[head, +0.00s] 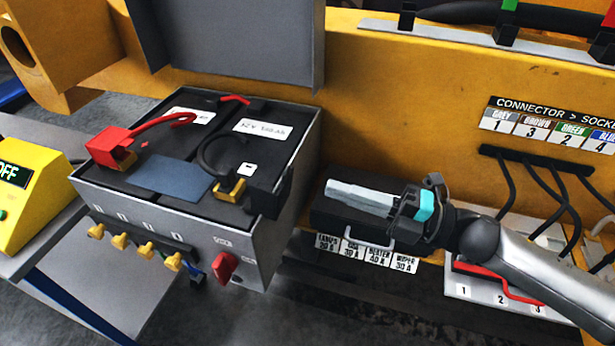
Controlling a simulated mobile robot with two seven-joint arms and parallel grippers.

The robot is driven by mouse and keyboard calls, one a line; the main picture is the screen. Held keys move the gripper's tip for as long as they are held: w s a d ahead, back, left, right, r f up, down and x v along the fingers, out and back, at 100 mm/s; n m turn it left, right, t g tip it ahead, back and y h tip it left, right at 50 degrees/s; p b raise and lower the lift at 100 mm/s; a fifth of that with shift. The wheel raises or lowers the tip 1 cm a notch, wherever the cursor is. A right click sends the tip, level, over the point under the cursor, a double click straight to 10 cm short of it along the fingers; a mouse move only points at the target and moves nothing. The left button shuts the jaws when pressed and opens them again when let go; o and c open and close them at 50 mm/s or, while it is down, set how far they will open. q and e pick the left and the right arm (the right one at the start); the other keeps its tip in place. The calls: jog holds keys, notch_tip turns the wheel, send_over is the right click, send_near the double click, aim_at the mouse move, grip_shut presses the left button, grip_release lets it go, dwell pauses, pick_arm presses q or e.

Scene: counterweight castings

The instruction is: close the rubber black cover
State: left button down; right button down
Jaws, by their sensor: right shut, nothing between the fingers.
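The black rubber cover (268,196) is at the right edge of the battery top (185,150). It stands beside the brass-coloured clamp (230,190) of the black cable, and the clamp shows bare. My right gripper (334,191) comes in from the right. Its pale fingers are together and empty, pointing left over a black box (325,216). The fingertips are apart from the cover, to its right. My left gripper is not in view.
A red cover (102,146) sits at the other battery terminal. A grey lid (232,45) stands raised behind the battery. Yellow knobs (120,241) and a red switch (225,266) stick out in front. A yellow meter (32,185) is at left.

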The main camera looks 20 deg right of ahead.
aim_at(288, 173)
jog(key=shift+p+x, duration=0.35)
jog(key=shift+x, duration=2.6)
